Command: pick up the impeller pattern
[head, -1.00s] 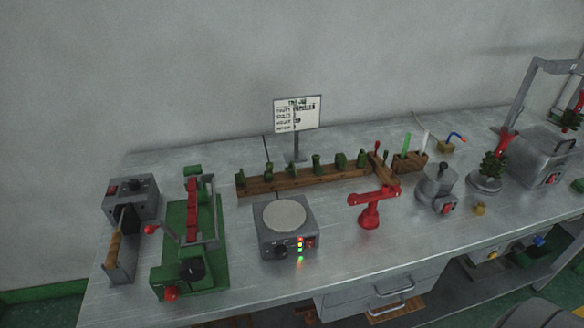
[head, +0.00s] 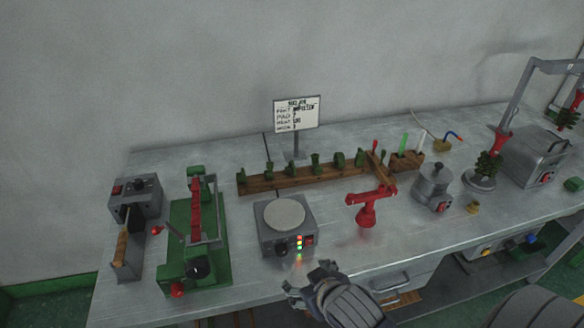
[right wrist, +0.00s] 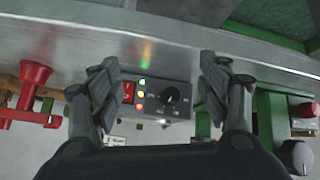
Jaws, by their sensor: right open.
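Several small dark green wax patterns stand in a row on a long wooden rack (head: 290,182) at the back of the bench in the head view. They are too small to tell which is the impeller pattern. A sign (head: 297,113) stands behind the rack; its print is mostly unreadable. My right gripper (head: 309,279) is open and empty at the bench's front edge, in front of the grey hot plate box (head: 285,240). In the right wrist view, the box's panel (right wrist: 160,98) with its lights and knob shows between the open fingers (right wrist: 158,66). My left gripper is not in view.
A red stand (head: 368,208) is right of the hot plate box. A green clamp machine (head: 190,270) and a grey box (head: 136,198) stand left. A grey pot (head: 433,188) and green wax trees (head: 488,165) stand right. An open drawer (head: 395,280) juts below the bench edge.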

